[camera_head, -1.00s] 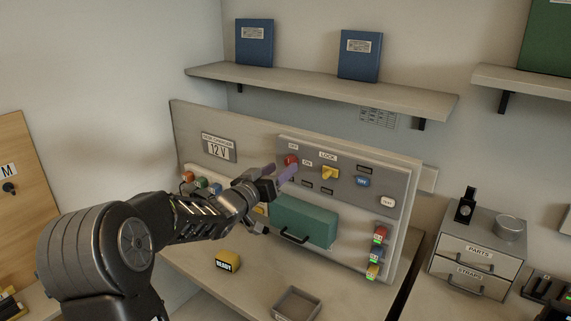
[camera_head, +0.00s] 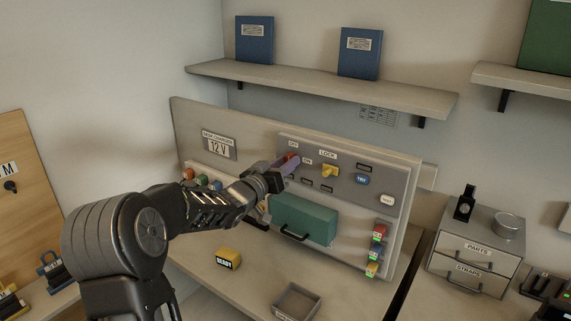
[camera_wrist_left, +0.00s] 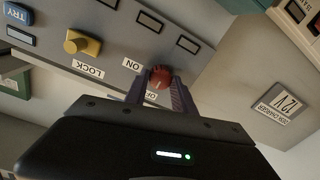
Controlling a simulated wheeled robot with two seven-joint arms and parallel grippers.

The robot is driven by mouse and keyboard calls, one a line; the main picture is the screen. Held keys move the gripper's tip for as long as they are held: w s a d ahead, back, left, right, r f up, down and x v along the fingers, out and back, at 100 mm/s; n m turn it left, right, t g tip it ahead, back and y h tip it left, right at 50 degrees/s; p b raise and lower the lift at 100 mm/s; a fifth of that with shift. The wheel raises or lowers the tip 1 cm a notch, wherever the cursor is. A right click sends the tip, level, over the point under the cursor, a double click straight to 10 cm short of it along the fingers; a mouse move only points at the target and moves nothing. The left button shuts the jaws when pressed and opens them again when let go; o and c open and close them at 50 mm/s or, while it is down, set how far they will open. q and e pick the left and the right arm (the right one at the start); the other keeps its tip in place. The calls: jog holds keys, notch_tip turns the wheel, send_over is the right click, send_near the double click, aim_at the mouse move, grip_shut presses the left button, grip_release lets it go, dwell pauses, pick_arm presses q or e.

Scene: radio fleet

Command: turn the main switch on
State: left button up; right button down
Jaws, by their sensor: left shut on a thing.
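The main switch, a red knob (camera_wrist_left: 159,77), sits on the grey control panel between the OFF and ON labels. In the left wrist view it lies between the two purple fingers of my left gripper (camera_wrist_left: 160,90), which is shut on it. In the head view my left gripper (camera_head: 287,166) reaches the panel from the left, and its fingers partly cover the red knob. The ON label (camera_head: 307,161) is just right of the fingers, and the OFF label (camera_head: 293,145) is above. My right gripper is out of view.
A yellow LOCK knob (camera_head: 330,171), a blue TRY button (camera_head: 362,180) and a white button (camera_head: 387,200) are on the same panel. A green drawer-like box (camera_head: 304,218) is below. A yellow READY block (camera_head: 228,258) and a small tray (camera_head: 297,301) are on the bench.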

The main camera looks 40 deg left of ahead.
pick_arm(q)
grip_shut()
jog(key=m+b, duration=0.7)
jog(key=m, duration=0.2)
jog(key=m+b, duration=0.8)
jog(key=m, duration=0.1)
jog(key=shift+f+m+t+h, duration=0.2)
jog(key=shift+m+t+h, duration=0.1)
jog(key=shift+h, duration=0.1)
dwell(0.3)
